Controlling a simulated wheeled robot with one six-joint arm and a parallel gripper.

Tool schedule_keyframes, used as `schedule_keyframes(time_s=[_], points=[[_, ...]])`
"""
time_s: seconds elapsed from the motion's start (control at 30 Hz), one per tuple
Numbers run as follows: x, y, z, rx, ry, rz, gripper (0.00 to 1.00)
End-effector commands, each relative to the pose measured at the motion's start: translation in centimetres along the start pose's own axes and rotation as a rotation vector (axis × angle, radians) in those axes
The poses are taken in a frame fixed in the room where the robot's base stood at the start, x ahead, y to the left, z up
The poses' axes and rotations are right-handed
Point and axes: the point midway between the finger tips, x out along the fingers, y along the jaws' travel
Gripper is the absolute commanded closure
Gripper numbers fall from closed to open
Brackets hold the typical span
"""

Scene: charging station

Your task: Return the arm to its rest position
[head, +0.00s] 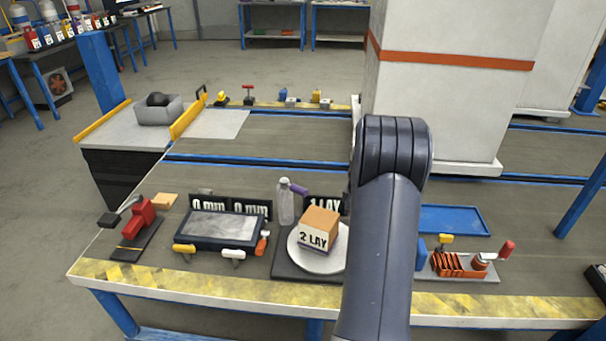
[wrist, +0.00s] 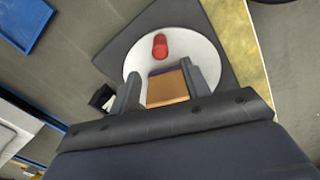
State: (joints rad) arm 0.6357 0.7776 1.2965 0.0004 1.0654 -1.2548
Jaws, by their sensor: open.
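My arm (head: 385,230) rises across the head view, and its gripper does not show there. In the wrist view my gripper (wrist: 160,86) is open, its two grey fingers apart. A cardboard-coloured block (wrist: 167,88) shows between the fingers in that picture; I cannot tell how far below them it lies. In the head view the block (head: 319,224), marked "2 LAY", sits on a round white plate (head: 303,262), left of my arm. The wrist view also shows the plate (wrist: 207,55) with a red cylinder (wrist: 160,46) on it.
A dark-framed screen device (head: 222,228) and a red clamp-like tool (head: 138,218) stand on the left. A clear bottle (head: 285,203) is behind the plate. A blue tray (head: 453,220) and an orange coil fixture (head: 462,265) are right of my arm. A large white column (head: 440,110) stands behind.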

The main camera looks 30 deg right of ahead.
Motion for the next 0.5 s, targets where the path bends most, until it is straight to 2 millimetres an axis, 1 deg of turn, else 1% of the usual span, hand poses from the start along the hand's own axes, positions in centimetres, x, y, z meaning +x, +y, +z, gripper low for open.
schedule_keyframes(time_s=[0.17,0.3,0.5], points=[[2.6,-0.1,0.0,0.0,-0.002,-0.005,0.55],[5.4,-0.1,0.1,0.0,-0.002,-0.006,0.55],[8.7,-0.1,0.1,0.0,-0.002,-0.005,0.55]])
